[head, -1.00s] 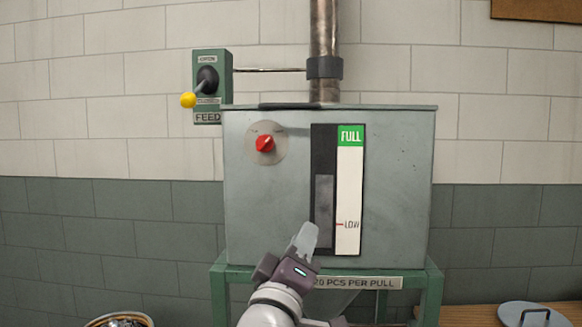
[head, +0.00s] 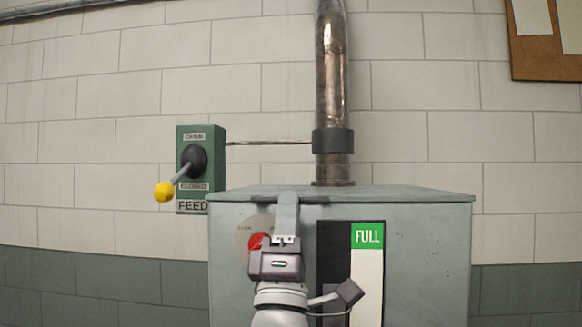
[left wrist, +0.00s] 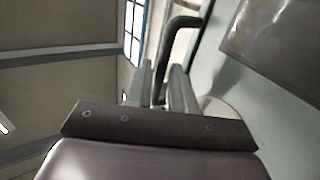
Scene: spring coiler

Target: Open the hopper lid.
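The hopper (head: 425,262) is a grey-green metal box with a flat lid (head: 400,193) lying closed on top. My left gripper (head: 287,212) points upward in front of the hopper, its fingertips at the height of the lid's front edge. In the left wrist view, its fingers (left wrist: 164,82) are apart. A dark bent bar (left wrist: 183,22), which looks like a handle, runs down behind and between the fingertips, closer to the right finger. I cannot tell whether they touch it. My right gripper is not in view.
A red knob (head: 257,242) on the hopper front is partly behind my left gripper. A green feed box (head: 201,142) with a yellow-tipped lever (head: 164,191) is on the wall at left. A metal pipe (head: 331,95) rises behind the lid. A level gauge (head: 366,275) is right of the gripper.

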